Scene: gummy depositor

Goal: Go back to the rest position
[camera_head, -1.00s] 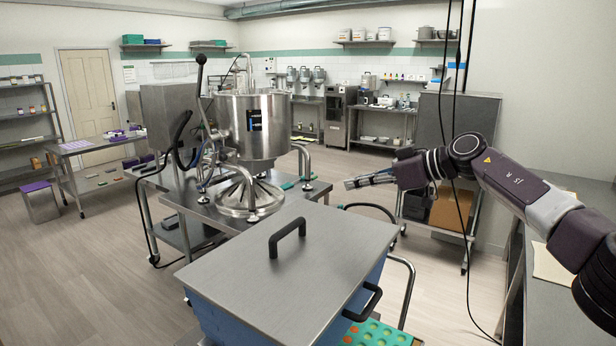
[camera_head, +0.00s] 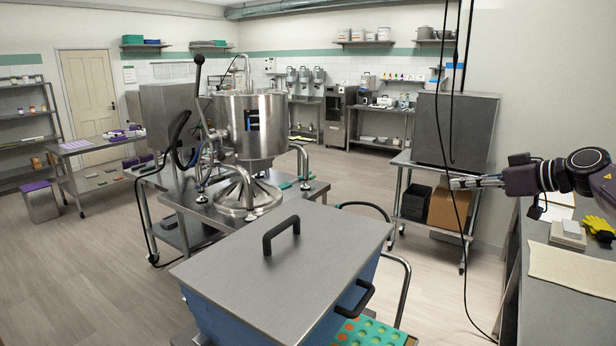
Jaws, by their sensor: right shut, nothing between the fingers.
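My right gripper (camera_head: 474,182) is at the right of the head view, pointing left, with its arm coming in from the right edge. It is shut and holds nothing. It hangs in the air, in front of the wheeled cart with the grey box and left of the right-hand counter. It touches nothing that I can see. My left gripper is not in view.
A steel depositor (camera_head: 251,130) stands on a wheeled table at the centre. A blue bin with a steel lid (camera_head: 290,262) is in front, beside a green mould tray (camera_head: 372,334). A counter (camera_head: 550,300) is at right. Black cables (camera_head: 466,290) hang near my right arm.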

